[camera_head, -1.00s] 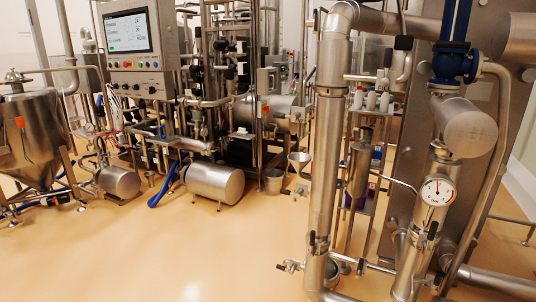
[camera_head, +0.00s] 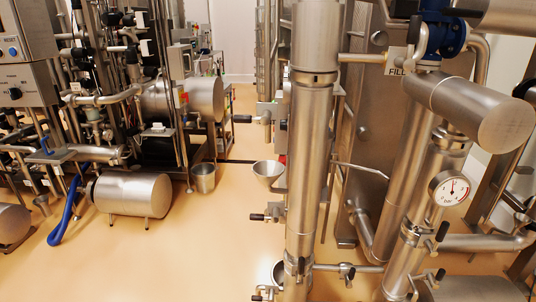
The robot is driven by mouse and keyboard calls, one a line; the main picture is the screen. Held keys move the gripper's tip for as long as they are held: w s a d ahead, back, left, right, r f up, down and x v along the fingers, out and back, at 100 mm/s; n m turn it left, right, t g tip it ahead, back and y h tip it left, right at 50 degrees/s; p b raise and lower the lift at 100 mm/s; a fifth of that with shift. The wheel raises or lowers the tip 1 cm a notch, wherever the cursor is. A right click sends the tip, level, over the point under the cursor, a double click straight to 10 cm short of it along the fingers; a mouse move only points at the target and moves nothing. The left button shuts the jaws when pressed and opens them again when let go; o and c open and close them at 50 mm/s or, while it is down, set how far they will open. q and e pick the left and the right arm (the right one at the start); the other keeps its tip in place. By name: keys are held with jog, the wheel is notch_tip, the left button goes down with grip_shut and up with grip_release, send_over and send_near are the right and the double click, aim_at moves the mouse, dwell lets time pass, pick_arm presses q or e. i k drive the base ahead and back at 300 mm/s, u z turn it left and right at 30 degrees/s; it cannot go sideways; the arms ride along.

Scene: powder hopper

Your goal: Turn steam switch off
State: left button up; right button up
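I cannot tell which part is the steam switch; no readable label for it shows. At the left edge, a grey control panel (camera_head: 26,28) with a blue button (camera_head: 13,51) is cut off by the picture edge. Below it is a smaller grey box (camera_head: 24,84) with a dark knob (camera_head: 16,93), whose lettering is too small to read. Several valves with black handles sit on the pipes, one of them (camera_head: 243,119) left of the large vertical pipe. Neither of my grippers is in view.
A thick vertical steel pipe (camera_head: 309,150) stands close in front. A pressure gauge (camera_head: 450,189) and blue valve (camera_head: 446,40) are at the right. A steel cylinder (camera_head: 132,194), bucket (camera_head: 203,177) and funnel (camera_head: 269,175) stand left of the pipe. Floor (camera_head: 170,262) is clear at front left.

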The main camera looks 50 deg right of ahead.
aim_at(281, 159)
jog(key=z, duration=0.45)
jog(key=i, duration=1)
jog(key=z, duration=1.3)
jog(key=i, duration=0.5)
jog(key=z, duration=0.5)
jog(key=k, duration=0.25)
jog(key=u, duration=0.65)
jog(key=i, duration=0.25)
jog(key=z, duration=0.6)
